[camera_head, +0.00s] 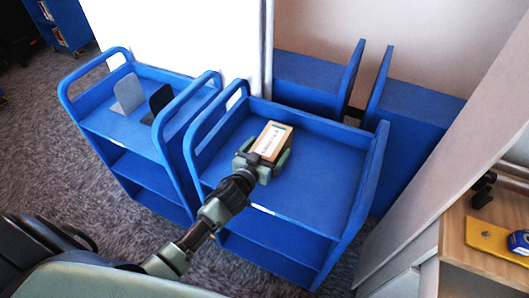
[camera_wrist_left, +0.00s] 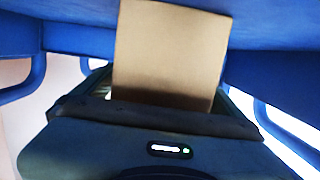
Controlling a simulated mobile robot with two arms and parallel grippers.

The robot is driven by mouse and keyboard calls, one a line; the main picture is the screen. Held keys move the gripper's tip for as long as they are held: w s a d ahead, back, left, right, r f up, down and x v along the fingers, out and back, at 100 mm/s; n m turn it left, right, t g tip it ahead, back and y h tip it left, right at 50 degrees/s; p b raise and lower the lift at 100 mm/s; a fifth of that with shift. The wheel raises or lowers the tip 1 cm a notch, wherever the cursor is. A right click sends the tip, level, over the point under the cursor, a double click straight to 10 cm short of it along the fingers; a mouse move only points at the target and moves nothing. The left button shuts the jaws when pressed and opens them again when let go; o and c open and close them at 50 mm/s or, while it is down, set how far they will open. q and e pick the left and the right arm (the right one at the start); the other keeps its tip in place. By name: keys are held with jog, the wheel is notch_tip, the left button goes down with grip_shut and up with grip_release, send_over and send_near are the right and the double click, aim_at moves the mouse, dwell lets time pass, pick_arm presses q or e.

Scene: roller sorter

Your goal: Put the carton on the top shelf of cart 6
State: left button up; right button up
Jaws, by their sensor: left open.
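The carton (camera_head: 271,138), a small tan box with a pale printed label on top, rests on the top shelf of the right-hand blue cart (camera_head: 315,160). No cart number is readable. My left gripper (camera_head: 263,161) is open at the carton's near end, its fingers around the carton's sides; I cannot tell if they touch it. In the left wrist view the carton (camera_wrist_left: 170,55) shows as a plain brown face between the fingers, whose tips are mostly hidden. My right gripper is not in view.
Another blue cart (camera_head: 130,140) on the left carries a grey bookend (camera_head: 128,94) and a black one (camera_head: 160,101). More blue furniture (camera_head: 415,110) stands behind. A wooden surface (camera_head: 480,225) at right holds a yellow item and a blue tape measure (camera_head: 519,242). The shelf right of the carton is clear.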

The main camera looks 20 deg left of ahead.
pick_arm(q)
jog(key=shift+s, duration=0.35)
jog(key=s, duration=0.3)
jog(key=s+r, duration=0.1)
jog(key=s, duration=0.3)
jog(key=s+r+b, duration=0.1)
jog(key=s, duration=0.3)
jog(key=shift+a+r, duration=0.25)
jog(key=shift+s, duration=0.1)
